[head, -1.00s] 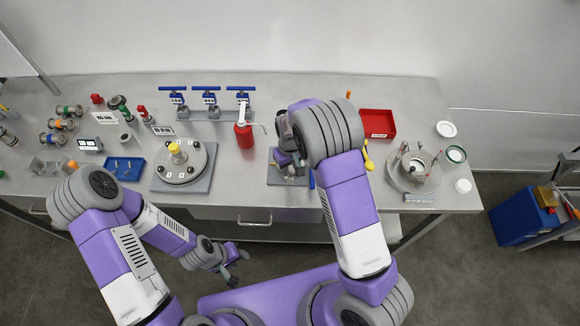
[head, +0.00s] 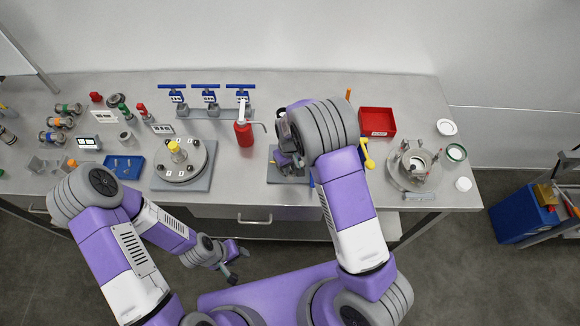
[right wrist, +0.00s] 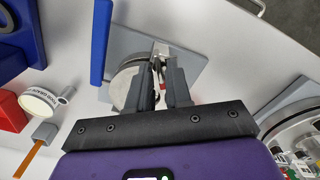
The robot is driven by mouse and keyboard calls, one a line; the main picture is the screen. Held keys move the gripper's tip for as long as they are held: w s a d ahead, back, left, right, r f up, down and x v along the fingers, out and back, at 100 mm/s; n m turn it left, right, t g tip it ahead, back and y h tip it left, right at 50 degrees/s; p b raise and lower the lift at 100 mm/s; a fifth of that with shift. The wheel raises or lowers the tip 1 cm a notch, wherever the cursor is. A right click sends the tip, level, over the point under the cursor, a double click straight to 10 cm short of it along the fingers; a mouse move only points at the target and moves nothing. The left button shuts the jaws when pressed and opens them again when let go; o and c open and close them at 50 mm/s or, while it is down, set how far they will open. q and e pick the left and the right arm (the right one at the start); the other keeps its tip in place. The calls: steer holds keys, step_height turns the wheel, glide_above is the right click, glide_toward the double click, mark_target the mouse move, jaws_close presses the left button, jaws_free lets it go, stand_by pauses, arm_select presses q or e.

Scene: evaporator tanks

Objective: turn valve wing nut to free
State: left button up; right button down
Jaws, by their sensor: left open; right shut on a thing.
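The valve stands on a small grey plate (head: 273,176) at the front of the bench, mostly hidden under my right arm in the head view. In the right wrist view its round steel body (right wrist: 122,86) shows beside the fingers, with a small red part between them. My right gripper (right wrist: 160,78) is shut on a part at the top of the valve, taken to be the wing nut; the fingers hide most of it. My left gripper (head: 236,264) is open and empty, low in front of the bench, away from the valve.
A red bottle (head: 244,135) stands left of the plate, a red tray (head: 376,122) behind to the right. A round steel vessel (head: 408,180) is further right. A lidded vessel with a yellow knob (head: 176,149) stands left.

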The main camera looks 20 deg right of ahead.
steer(key=n+b, duration=0.1)
steer(key=n, duration=0.2)
steer(key=shift+b, duration=0.4)
steer(key=n+b, duration=0.1)
steer(key=n, duration=0.2)
steer(key=shift+d+n+b, duration=0.1)
steer(key=shift+n+b, duration=0.2)
steer(key=n+b, duration=0.1)
steer(key=n, duration=0.2)
steer(key=shift+n, duration=0.3)
steer(key=n, duration=0.3)
steer(key=shift+n, duration=0.3)
steer(key=n, duration=0.3)
steer(key=shift+r+n, duration=0.1)
steer(key=shift+n, duration=0.3)
steer(key=n, duration=0.3)
steer(key=shift+r+n+p, duration=0.1)
steer(key=shift+n+p, duration=0.2)
steer(key=shift+p, duration=0.05)
steer(key=n+p, duration=0.1)
steer(key=n, duration=0.3)
steer(key=shift+w+n+p, duration=0.1)
steer(key=shift+n+p, duration=0.75)
steer(key=shift+n, duration=1.35)
